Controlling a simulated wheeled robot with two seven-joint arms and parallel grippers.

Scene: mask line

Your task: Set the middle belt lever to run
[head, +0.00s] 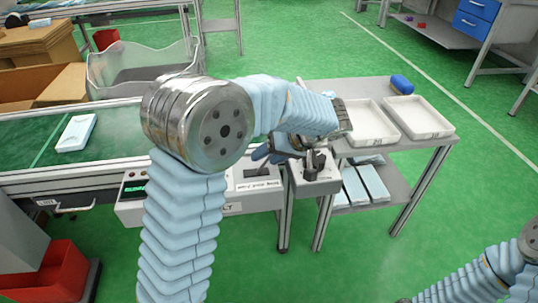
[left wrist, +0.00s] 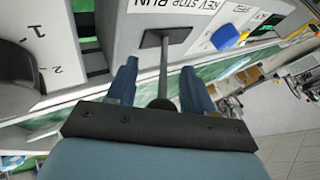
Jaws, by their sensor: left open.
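My left gripper (head: 272,150) is over the control panel at the belt's end, partly hidden by my own forearm. In the left wrist view its two blue fingers (left wrist: 158,85) stand apart. A lever with a dark rod and round knob (left wrist: 178,52) rises from a square dark plate and lies between the fingers, with gaps visible on both sides. The label REV STOP RUN (left wrist: 180,5) is printed beside the plate. In the head view a dark plate (head: 256,172) shows on the panel just below the fingers; the lever's lean is unclear. My right gripper is out of view.
A separate box with an upright black handle (head: 312,163) stands just right of the panel. The green conveyor (head: 30,145) carries a pale tray (head: 76,133). White bins (head: 420,118) and a blue roll (head: 401,84) are on the side table. A red bin (head: 55,275) is lower left.

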